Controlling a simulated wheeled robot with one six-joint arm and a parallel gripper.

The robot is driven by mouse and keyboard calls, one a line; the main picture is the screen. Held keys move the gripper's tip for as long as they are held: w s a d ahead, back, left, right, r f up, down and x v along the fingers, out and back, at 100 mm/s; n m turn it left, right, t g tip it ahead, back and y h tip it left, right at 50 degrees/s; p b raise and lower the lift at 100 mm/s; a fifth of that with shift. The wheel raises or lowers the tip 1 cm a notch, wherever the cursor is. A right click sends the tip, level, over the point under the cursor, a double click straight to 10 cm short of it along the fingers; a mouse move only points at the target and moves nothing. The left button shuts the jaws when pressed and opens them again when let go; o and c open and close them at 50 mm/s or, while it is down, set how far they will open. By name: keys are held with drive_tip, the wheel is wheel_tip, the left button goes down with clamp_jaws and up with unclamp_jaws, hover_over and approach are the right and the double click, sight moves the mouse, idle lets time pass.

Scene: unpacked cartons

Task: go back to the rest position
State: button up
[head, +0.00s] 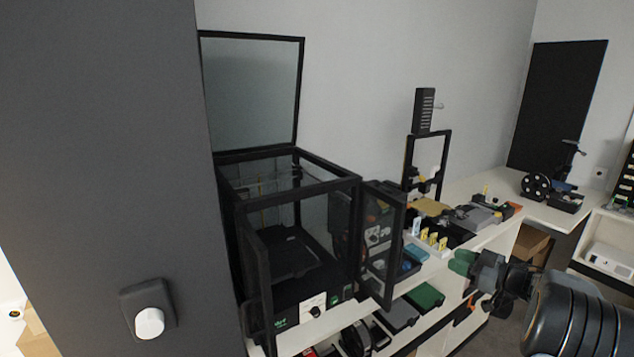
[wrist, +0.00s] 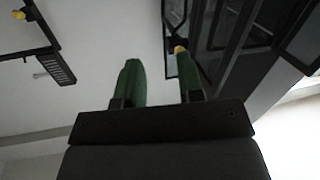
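My gripper (head: 462,262) has green fingertips and shows at the lower right of the head view, in front of the long white bench. In the wrist view my gripper (wrist: 160,72) has its two green fingers apart, with only pale wall visible between them. It holds nothing that I can see. A small yellow spot shows at the tip of the right finger in the wrist view; I cannot tell what it is.
An enclosed black printer (head: 300,225) stands left of my gripper, its lid raised and front doors open. The bench (head: 484,238) carries a small frame printer (head: 409,165), yellow-labelled items and tools. Shelves with bins (head: 424,296) lie below. A dark panel (head: 105,150) fills the left.

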drive_tip(key=s+d+f+m+g+h, duration=0.1)
drive_tip(key=d+f+m+h, duration=0.1)
drive_tip(key=d+m+h, duration=0.45)
drive_tip(key=s+d+f+m+h, duration=0.15)
drive_tip(key=m+h, duration=0.25)
drive_tip(key=h, duration=0.6)
drive_tip(key=s+a+r+g+y, duration=0.1)
drive_tip(key=s+a+g+y, duration=0.1)
drive_tip(key=s+a, duration=0.9)
drive_tip(key=s+a+g+y, duration=0.3)
drive_tip(key=s+a, duration=0.8)
drive_tip(key=a, duration=0.9)
drive_tip(key=shift+s+r+g, duration=0.15)
drive_tip(key=shift+r+g, duration=0.2)
drive_tip(key=shift+g, duration=0.75)
